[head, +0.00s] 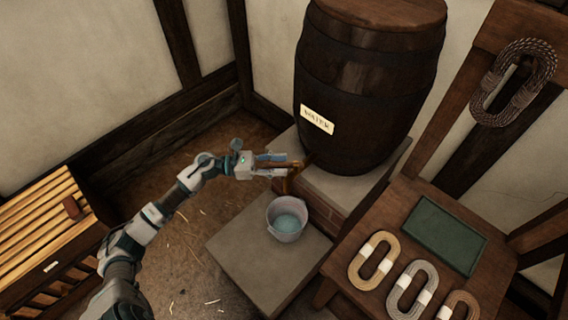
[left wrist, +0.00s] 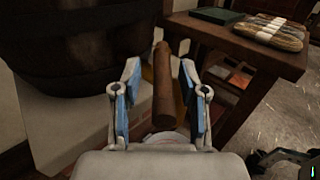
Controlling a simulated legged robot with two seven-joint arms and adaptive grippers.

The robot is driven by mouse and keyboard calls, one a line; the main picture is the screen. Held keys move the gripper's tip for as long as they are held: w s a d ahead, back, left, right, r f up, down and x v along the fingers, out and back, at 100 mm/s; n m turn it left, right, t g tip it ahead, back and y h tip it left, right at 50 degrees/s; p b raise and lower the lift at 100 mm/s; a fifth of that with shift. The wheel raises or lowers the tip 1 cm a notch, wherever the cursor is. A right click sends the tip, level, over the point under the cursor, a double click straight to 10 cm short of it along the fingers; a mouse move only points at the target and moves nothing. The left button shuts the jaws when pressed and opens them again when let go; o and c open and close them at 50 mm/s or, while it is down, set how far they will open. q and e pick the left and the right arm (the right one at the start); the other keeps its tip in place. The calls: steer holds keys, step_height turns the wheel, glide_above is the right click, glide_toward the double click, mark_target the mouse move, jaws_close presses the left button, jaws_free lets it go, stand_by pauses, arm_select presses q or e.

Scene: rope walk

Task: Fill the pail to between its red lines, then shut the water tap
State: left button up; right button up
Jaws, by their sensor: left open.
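The wooden barrel (head: 352,85), with a pale label, stands on a stone ledge. Its brown tap (head: 290,184) juts out at the lower left. The pail (head: 286,219), pale and round, stands upright on a stone slab below the tap with bluish water inside. I cannot make out its red lines, or whether water is running. My left gripper (head: 288,166) is at the tap. In the left wrist view my left gripper (left wrist: 160,92) is open, with the tap's wooden handle (left wrist: 163,85) between its blue-padded fingers. Contact is not clear.
A wooden table (head: 420,192) at the right holds a green tray (head: 437,234) and several rope coils. Another coil (head: 513,82) hangs on the upright board behind. A slatted wooden crate (head: 45,235) stands at the left. Straw-strewn floor (head: 190,250) lies between.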

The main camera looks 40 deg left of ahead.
arm_select(q)
steer(key=shift+w+d, duration=0.25)
steer(key=shift+w, duration=0.05)
steer(key=shift+d, duration=0.15)
steer(key=shift+d+r, duration=0.1)
steer(key=shift+d, duration=0.05)
steer(key=shift+c, duration=0.3)
jaws_close()
